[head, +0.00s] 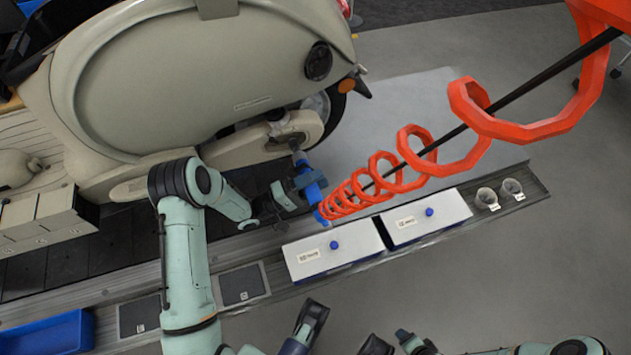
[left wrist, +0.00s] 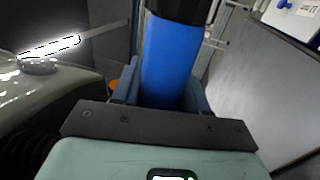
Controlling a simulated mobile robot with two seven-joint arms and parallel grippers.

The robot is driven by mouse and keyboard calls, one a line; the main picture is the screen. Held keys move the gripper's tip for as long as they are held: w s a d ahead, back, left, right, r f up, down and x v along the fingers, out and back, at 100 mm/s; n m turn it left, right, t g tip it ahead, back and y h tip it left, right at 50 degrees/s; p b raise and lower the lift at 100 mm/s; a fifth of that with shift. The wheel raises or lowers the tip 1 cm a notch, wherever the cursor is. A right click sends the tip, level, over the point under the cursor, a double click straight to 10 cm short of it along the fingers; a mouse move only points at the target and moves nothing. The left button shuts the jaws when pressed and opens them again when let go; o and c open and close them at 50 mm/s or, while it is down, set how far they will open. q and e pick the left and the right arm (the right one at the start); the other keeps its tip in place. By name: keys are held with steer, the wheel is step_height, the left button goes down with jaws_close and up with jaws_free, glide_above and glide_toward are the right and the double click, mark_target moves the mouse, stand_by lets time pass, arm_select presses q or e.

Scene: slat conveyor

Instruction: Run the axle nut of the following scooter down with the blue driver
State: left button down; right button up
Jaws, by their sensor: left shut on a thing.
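The beige scooter (head: 200,85) fills the upper left of the head view, its dark rear wheel (head: 322,112) partly hidden by bodywork. My left gripper (head: 296,190) is shut on the blue driver (head: 316,192), below the swingarm end (head: 295,126). The driver's thin nose (head: 299,157) points up at that end. The axle nut is too small to make out, and I cannot tell whether the nose touches it. In the left wrist view the driver's blue body (left wrist: 168,62) stands between the fingers. My right gripper (head: 344,326) is open and empty at the bottom edge.
A red coiled hose (head: 465,108) runs from the driver to the upper right. Two white-lidded boxes (head: 305,262) (head: 450,206) and two small cups (head: 487,197) line the conveyor edge. A blue bin (head: 50,335) is at lower left. Grey floor (head: 490,270) is clear at lower right.

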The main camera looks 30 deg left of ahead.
mark_target(322, 200)
arm_select(q)
steer(key=shift+w+a, duration=0.25)
steer(key=shift+a, duration=0.1)
stand_by(0.7)
steer(key=shift+w+a, duration=0.2)
steer(key=shift+a, duration=0.05)
stand_by(1.1)
steer(key=shift+s+d+p, duration=0.1)
steer(key=shift+d+p, duration=0.15)
steer(key=shift+p, duration=0.05)
stand_by(0.8)
steer(key=shift+s+d+p, duration=0.35)
steer(key=shift+s+d, duration=0.15)
steer(key=shift+d, duration=0.05)
stand_by(0.7)
steer(key=shift+s+d, duration=0.4)
steer(key=shift+d, duration=0.05)
steer(key=shift+s+d+p, duration=0.85)
steer(key=shift+s+d, duration=0.4)
steer(key=shift+d, duration=0.25)
steer(key=shift+s, duration=0.1)
